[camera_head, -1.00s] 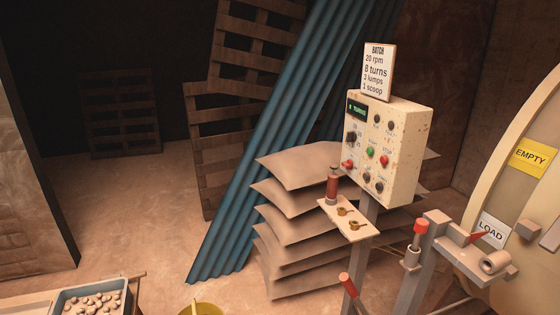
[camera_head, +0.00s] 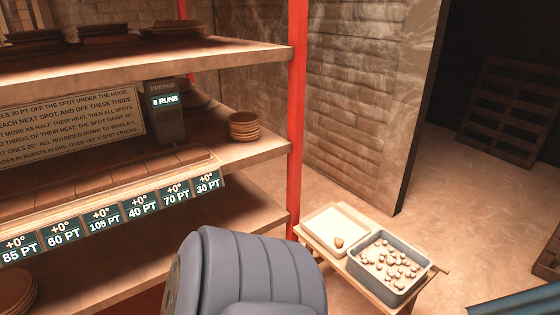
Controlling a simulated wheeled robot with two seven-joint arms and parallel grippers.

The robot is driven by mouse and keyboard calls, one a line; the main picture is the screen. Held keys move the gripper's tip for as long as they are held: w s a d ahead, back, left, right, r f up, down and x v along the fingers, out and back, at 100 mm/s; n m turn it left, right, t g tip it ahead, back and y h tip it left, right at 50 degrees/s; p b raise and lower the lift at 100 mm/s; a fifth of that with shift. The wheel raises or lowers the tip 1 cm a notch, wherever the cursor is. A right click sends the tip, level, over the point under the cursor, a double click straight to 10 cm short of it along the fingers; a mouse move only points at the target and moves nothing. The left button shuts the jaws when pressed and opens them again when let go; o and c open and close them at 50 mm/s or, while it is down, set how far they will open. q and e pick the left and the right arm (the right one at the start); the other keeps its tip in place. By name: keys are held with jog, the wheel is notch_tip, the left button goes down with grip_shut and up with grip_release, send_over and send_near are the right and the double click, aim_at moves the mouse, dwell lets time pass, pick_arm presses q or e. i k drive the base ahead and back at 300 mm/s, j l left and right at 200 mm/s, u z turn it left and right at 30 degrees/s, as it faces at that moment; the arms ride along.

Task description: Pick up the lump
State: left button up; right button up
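A single tan-brown lump (camera_head: 338,242) lies in a shallow white tray (camera_head: 322,217) near its front corner. Beside it, a blue-grey bin (camera_head: 425,262) holds several small pale and brown lumps (camera_head: 388,262). Tray and bin sit side by side on a small wooden stand. A blue-grey rounded link of my own arm fills the bottom centre, left of the stand. Neither of my grippers shows.
A shelf rack with a red post (camera_head: 297,110) stands at left, carrying stacked dishes (camera_head: 244,127), a prepaid box (camera_head: 168,115) and a row of point labels (camera_head: 104,220). A brick wall (camera_head: 365,100) stands behind the stand.

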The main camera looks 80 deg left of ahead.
aim_at(338, 243)
jog(key=u, duration=1.9)
